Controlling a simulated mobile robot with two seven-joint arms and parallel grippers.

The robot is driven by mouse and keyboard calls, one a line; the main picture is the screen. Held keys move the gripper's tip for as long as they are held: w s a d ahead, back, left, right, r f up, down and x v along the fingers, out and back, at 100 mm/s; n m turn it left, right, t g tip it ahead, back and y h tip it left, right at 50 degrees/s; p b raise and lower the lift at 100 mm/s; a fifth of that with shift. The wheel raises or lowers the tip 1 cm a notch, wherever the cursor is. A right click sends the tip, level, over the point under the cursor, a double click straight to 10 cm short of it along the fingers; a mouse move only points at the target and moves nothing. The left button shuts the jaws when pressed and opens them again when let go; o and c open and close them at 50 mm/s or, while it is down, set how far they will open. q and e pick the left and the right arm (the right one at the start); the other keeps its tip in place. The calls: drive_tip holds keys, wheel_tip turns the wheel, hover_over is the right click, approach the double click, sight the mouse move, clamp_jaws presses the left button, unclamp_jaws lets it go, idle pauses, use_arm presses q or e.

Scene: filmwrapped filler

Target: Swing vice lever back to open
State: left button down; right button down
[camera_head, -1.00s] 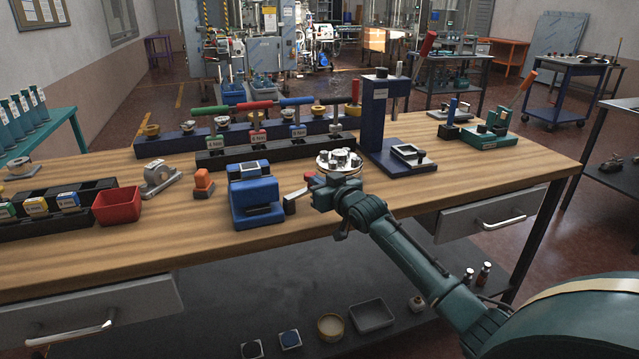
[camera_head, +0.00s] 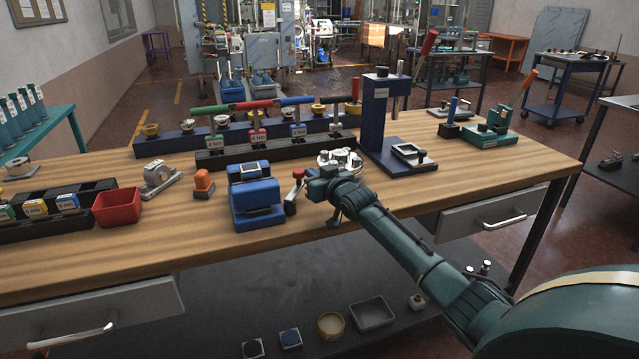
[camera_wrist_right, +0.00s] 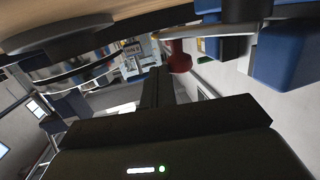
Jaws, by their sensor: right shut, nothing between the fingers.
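The blue vice (camera_head: 256,195) stands near the front edge of the wooden bench. Its lever is on its right side and ends in a red knob (camera_head: 298,174). In the right wrist view, the red knob (camera_wrist_right: 179,58) sits on a pale rod beside the blue vice body (camera_wrist_right: 285,50). My right gripper (camera_head: 310,180) is just right of the lever, its fingers shut and empty. In the wrist view, the dark fingers (camera_wrist_right: 160,85) lie close to the knob; I cannot tell whether they touch it. My left gripper is out of view.
A round metal fixture (camera_head: 340,157) stands right behind my right gripper. An orange block (camera_head: 203,183) and a red bin (camera_head: 117,206) are left of the vice. A blue press stand (camera_head: 378,125) rises behind on the right. The bench's right front is clear.

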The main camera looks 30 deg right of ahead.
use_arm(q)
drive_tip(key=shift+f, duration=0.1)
use_arm(e)
drive_tip(key=shift+w+a, duration=0.15)
drive_tip(key=shift+w, duration=0.2)
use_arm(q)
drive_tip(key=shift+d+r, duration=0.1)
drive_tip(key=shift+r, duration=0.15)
